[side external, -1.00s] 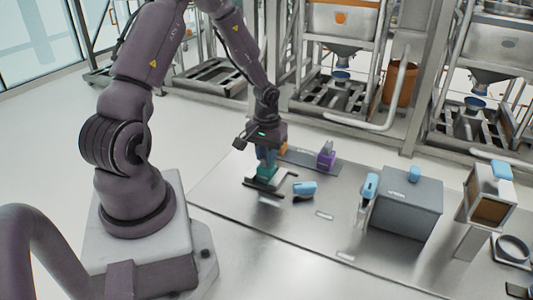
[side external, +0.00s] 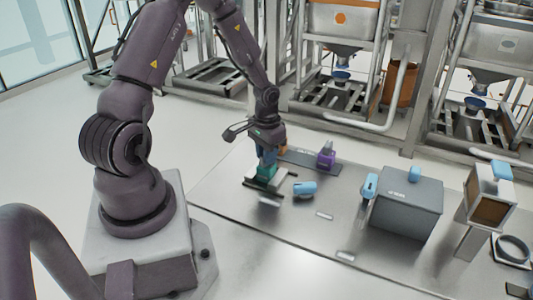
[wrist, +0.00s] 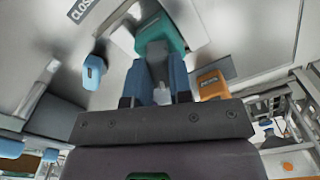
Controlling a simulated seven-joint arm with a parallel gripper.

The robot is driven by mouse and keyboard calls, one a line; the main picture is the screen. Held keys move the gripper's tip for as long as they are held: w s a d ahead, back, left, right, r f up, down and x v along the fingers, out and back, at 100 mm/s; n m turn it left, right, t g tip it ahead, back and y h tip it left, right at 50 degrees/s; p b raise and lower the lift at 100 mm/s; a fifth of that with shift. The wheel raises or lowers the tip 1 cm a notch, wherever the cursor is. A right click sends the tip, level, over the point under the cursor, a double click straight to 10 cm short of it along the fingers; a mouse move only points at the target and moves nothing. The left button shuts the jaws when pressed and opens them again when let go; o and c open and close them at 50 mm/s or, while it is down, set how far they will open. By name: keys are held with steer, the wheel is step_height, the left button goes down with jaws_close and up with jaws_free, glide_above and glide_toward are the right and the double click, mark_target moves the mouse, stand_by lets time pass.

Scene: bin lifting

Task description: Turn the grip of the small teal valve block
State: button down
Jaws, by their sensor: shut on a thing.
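The small teal valve block (side external: 266,171) stands on a pale plate on the metal table, below my wrist. It also shows in the wrist view (wrist: 172,33). My gripper (side external: 265,158) is right over it, pointing down. In the wrist view the two blue fingers of my gripper (wrist: 158,75) are shut on the grey grip (wrist: 157,58) on top of the block. The fingers hide part of the grip. In the wrist view the block sits tilted in the picture.
An orange block (wrist: 213,84) stands close beside my fingers, with a purple block (side external: 326,156) behind. A loose blue-capped object (side external: 305,188) lies to the right. A grey box (side external: 408,202) with blue handles stands further right. A "CLOSED"-like label (wrist: 82,9) is partly cut off.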

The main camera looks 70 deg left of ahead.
steer(key=m, duration=0.6)
steer(key=shift+m, duration=0.3)
steer(key=m, duration=0.6)
steer(key=shift+m, duration=0.3)
steer(key=c, duration=1)
jaws_free()
steer(key=shift+r, duration=0.1)
step_height(320, 180, up, 13)
